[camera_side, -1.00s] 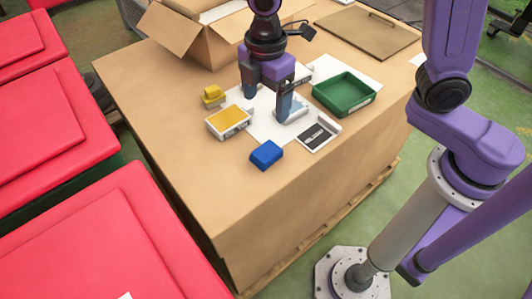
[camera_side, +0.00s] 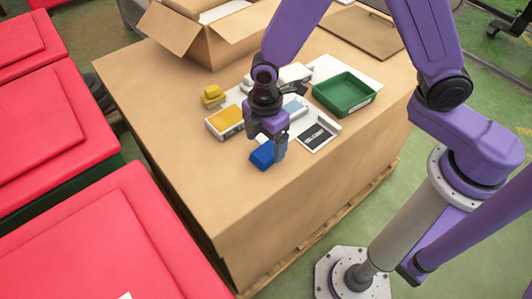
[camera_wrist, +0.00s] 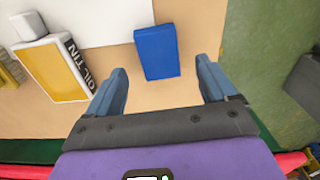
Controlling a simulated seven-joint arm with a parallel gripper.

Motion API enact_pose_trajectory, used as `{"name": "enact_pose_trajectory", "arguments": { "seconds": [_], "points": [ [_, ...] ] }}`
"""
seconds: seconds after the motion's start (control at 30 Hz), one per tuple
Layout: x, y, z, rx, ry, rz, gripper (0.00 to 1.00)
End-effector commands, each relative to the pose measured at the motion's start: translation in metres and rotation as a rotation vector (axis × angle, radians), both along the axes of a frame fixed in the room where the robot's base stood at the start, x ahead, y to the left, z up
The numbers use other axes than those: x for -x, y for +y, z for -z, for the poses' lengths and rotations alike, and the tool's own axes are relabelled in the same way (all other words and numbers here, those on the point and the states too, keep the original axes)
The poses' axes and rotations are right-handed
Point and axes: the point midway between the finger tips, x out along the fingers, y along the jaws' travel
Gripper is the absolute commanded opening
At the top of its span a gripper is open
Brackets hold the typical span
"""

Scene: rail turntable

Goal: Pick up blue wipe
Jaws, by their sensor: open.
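The blue wipe (camera_side: 262,155) is a small blue block lying on the cardboard-coloured table top near its front edge. In the wrist view the blue wipe (camera_wrist: 157,52) lies ahead of the fingers, near the middle of the space between their lines. My gripper (camera_side: 268,140) is above and beside it in the side view and partly hides it. In the wrist view my gripper (camera_wrist: 162,82) has its two blue-grey fingers wide apart, with nothing between them.
A green tray (camera_side: 345,108) and a black-and-white tray (camera_side: 318,135) are to the right. An open carton (camera_side: 215,55) stands behind.

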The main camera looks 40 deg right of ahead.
Motion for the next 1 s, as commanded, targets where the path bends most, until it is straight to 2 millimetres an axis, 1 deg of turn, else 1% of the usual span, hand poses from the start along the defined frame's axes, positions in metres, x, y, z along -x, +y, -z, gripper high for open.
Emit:
{"name": "enact_pose_trajectory", "arguments": {
  "seconds": [0.03,0.1,0.2,0.3,0.6,0.63,0.67,0.7,0.8,1.0],
  "points": [
    [0.000,0.000,0.008,0.002,0.003,0.000,0.85],
    [-0.001,0.001,0.017,0.003,0.003,0.000,0.85],
    [-0.001,0.001,0.029,0.002,0.002,0.000,0.85],
    [-0.001,0.001,0.036,0.000,0.001,0.000,0.85],
    [-0.002,0.002,0.038,-0.002,-0.001,0.000,0.85],
    [-0.002,0.002,0.038,-0.002,-0.001,0.000,0.79],
    [-0.001,0.002,0.038,-0.002,-0.001,0.000,0.69],
    [-0.001,0.002,0.038,-0.002,-0.001,0.000,0.56],
    [-0.001,0.002,0.038,-0.002,-0.001,0.000,0.26],
    [-0.001,0.002,0.038,-0.002,-0.001,0.000,0.25]
  ]
}}
